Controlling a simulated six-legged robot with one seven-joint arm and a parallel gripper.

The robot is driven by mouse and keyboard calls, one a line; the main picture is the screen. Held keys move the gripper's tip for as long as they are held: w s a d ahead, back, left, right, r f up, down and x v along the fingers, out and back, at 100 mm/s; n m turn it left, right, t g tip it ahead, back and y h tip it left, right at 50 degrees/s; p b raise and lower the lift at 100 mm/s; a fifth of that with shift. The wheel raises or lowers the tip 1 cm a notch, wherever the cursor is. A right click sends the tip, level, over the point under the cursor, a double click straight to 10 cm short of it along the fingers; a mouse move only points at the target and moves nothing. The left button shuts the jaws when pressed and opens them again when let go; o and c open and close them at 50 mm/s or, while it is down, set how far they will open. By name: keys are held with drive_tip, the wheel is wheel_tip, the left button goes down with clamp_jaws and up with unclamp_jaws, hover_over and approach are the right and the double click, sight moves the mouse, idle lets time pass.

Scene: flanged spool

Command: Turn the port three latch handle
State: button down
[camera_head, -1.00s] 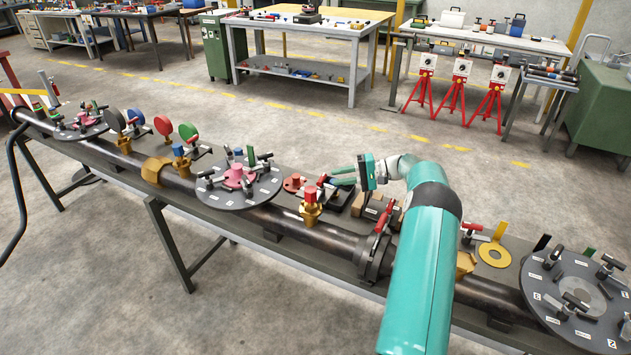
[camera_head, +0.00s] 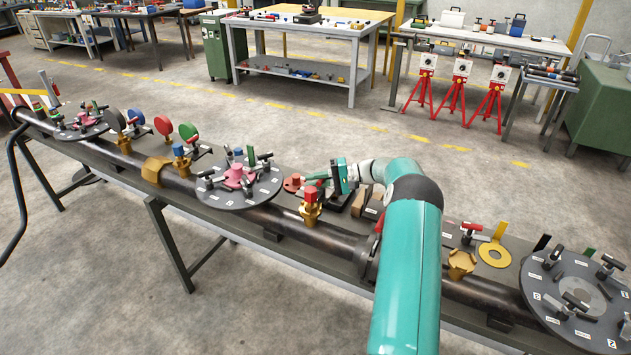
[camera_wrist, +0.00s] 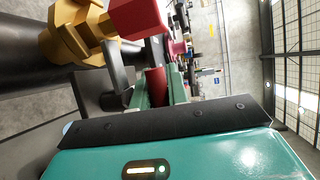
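A dark round flange plate (camera_head: 262,190) with several small latch handles and a pink hub (camera_head: 237,177) lies on the pipe bench in the middle of the head view. Its labels are too small to read, so I cannot tell which latch is port three. My gripper (camera_head: 312,180) is right of this plate, fingers pointing left towards it, behind the brass valve with a red cap (camera_head: 311,195). In the wrist view my gripper's fingers (camera_wrist: 160,90) stand apart. A red cylinder (camera_wrist: 156,84) shows between or just beyond them; contact is unclear.
The brass valve (camera_wrist: 78,32) and its red cap (camera_wrist: 138,18) are close beside the fingers in the wrist view. The dark pipe (camera_head: 335,240) runs along the bench. Another round latch plate (camera_head: 545,285) is at the right, a smaller one (camera_head: 75,130) at the far left.

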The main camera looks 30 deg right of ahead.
drive_tip(key=shift+t, duration=0.3)
drive_tip(key=shift+d+m+t+h, duration=0.1)
drive_tip(key=shift+m+t+h, duration=0.4)
drive_tip(key=shift+m+h, duration=0.15)
drive_tip(key=shift+w, duration=0.1)
drive_tip(key=c, duration=1.6)
unclamp_jaws()
drive_tip(key=shift+c, duration=0.2)
drive_tip(key=v, duration=1.3)
drive_tip(key=shift+s+d, duration=0.2)
drive_tip(key=shift+d, duration=0.15)
drive_tip(key=shift+a+r, duration=0.1)
